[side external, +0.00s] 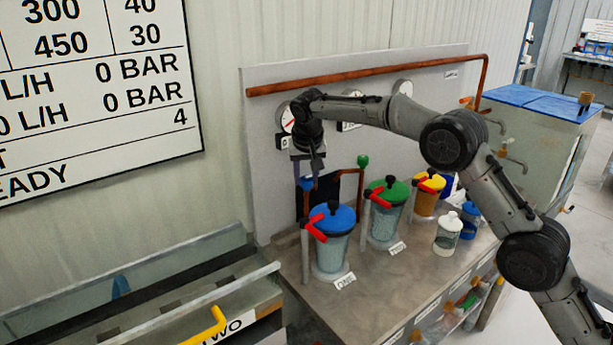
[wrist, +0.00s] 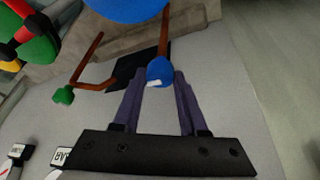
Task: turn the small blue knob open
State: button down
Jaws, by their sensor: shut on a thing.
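The small blue knob (wrist: 160,73) sits on a copper pipe in front of the grey panel, with a white mark on it. In the wrist view it lies between the tips of my gripper (wrist: 155,80), whose two fingers are shut on it. In the side view my gripper (side external: 313,174) points down in front of the panel at the left, and the small blue knob (side external: 306,184) shows partly behind the fingers. The large blue lid (side external: 332,218) of a clear canister stands just below it, with a red handle at its side.
Canisters with a green lid (side external: 388,191) and a yellow lid (side external: 431,181) stand to the right. A green knob (side external: 363,161) sits on a copper pipe nearby. White and blue bottles (side external: 449,233) stand on the bench. Gauges are on the panel (side external: 262,150) behind.

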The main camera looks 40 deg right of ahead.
jog(key=shift+c, duration=2.2)
grip_release()
jog(key=v, duration=1.3)
jog(key=shift+r, duration=0.4)
jog(key=shift+s, duration=0.1)
